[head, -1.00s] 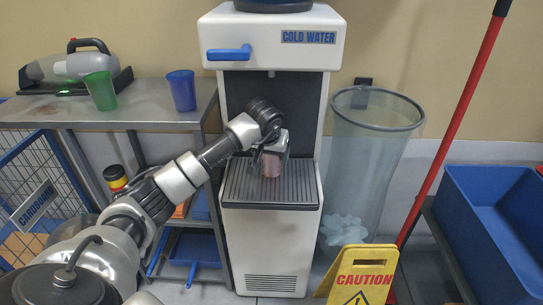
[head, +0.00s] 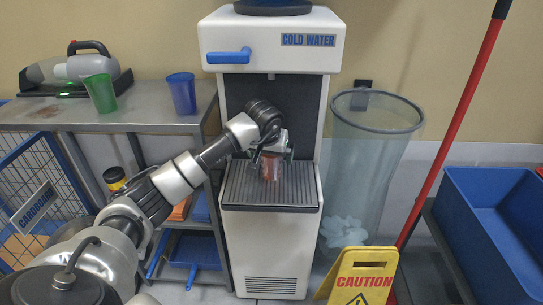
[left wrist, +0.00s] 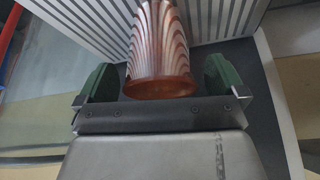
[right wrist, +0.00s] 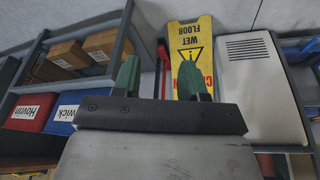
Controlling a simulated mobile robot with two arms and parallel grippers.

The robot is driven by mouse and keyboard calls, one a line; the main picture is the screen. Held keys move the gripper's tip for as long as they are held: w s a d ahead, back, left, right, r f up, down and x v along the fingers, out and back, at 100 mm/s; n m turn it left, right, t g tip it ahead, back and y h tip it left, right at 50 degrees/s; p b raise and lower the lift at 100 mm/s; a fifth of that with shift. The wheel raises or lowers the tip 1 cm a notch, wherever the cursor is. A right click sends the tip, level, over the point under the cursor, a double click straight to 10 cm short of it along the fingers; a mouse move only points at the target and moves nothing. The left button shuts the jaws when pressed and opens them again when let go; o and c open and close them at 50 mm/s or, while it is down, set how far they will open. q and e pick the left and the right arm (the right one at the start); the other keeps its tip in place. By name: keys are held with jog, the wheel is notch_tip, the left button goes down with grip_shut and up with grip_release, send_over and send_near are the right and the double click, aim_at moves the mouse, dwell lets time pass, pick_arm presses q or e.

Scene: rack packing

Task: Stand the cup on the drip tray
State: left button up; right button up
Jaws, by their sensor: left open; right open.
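The translucent red cup (head: 271,167) stands upright on the grey ribbed drip tray (head: 250,192) of the cold water dispenser, toward its back. In the left wrist view the cup (left wrist: 158,60) is between the fingers, with a gap on both sides. The ribbed tray (left wrist: 228,14) shows behind it. My left gripper (head: 271,155) is open around the cup and is not holding it. My right gripper (right wrist: 160,75) is open and empty in the right wrist view, away from the dispenser; it does not show in the head view.
A green cup (head: 99,93) and a blue cup (head: 181,93) stand on the metal shelf (head: 140,117) at left. A clear bin (head: 365,170) and a yellow caution sign (head: 360,275) are right of the dispenser (head: 268,245). A red pole (head: 450,125) leans near a blue tub (head: 500,225).

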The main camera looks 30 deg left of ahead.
pick_arm(q)
jog(key=shift+v, duration=1.1)
jog(key=shift+p+v, duration=0.5)
jog(key=shift+v, duration=1.6)
pick_arm(e)
jog(key=shift+x, duration=1.65)
pick_arm(q)
jog(key=shift+f, duration=0.1)
